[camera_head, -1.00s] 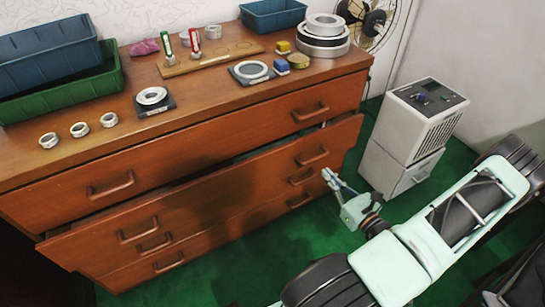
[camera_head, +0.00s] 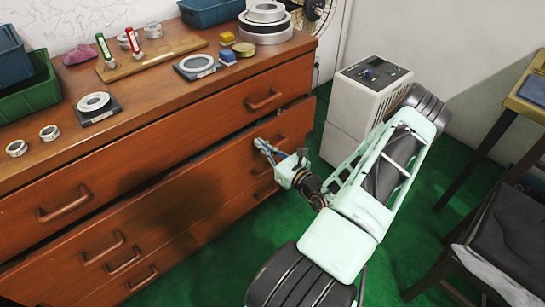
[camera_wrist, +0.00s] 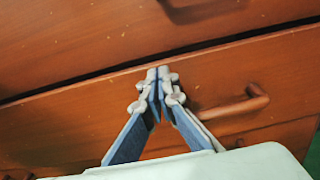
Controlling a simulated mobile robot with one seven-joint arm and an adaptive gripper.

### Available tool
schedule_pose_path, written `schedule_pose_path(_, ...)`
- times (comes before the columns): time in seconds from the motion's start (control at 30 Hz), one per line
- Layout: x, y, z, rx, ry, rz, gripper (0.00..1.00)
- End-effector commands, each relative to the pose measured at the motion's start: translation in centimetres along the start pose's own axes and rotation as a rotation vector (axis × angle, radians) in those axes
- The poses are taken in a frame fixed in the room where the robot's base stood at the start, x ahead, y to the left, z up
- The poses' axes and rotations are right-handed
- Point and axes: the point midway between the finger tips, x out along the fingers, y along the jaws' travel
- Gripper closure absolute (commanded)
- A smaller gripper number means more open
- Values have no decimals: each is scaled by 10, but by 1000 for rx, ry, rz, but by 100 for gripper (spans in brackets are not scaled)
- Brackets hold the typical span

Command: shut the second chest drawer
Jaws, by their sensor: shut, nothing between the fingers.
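The second drawer (camera_head: 190,180) of the brown wooden chest stands slightly out, with a dark gap along its top edge. It also fills the middle of the wrist view (camera_wrist: 100,100), below a narrow dark gap under the top drawer (camera_wrist: 60,50). My gripper (camera_head: 260,143) is shut and empty, its fingertips at the drawer's front near the right end. In the wrist view my fingertips (camera_wrist: 158,73) are just below the drawer's top edge, left of its right handle (camera_wrist: 232,106). They look to be touching the front, but exact contact is hard to tell.
Rings, a wooden board (camera_head: 155,58) and bins stand on the chest top (camera_head: 150,95). A white cabinet-like unit (camera_head: 350,105) stands right of the chest, close to my arm. A chair (camera_head: 500,230) is at the right. Green floor (camera_head: 200,285) is open in front of the chest.

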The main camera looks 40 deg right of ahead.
Motion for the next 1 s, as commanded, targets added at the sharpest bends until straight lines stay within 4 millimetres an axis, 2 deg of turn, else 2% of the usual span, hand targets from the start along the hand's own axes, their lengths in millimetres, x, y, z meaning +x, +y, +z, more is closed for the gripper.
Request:
schedule_pose_path(0.1,16,0,-2,-1,-1,1,100)
schedule_pose_path(0.2,23,0,-1,0,0,0,100)
schedule_pose_path(0.67,29,0,1,0,0,0,100)
schedule_pose_path(0.9,52,1,2,1,-1,2,100)
schedule_pose_path(1.0,53,0,0,1,0,0,100)
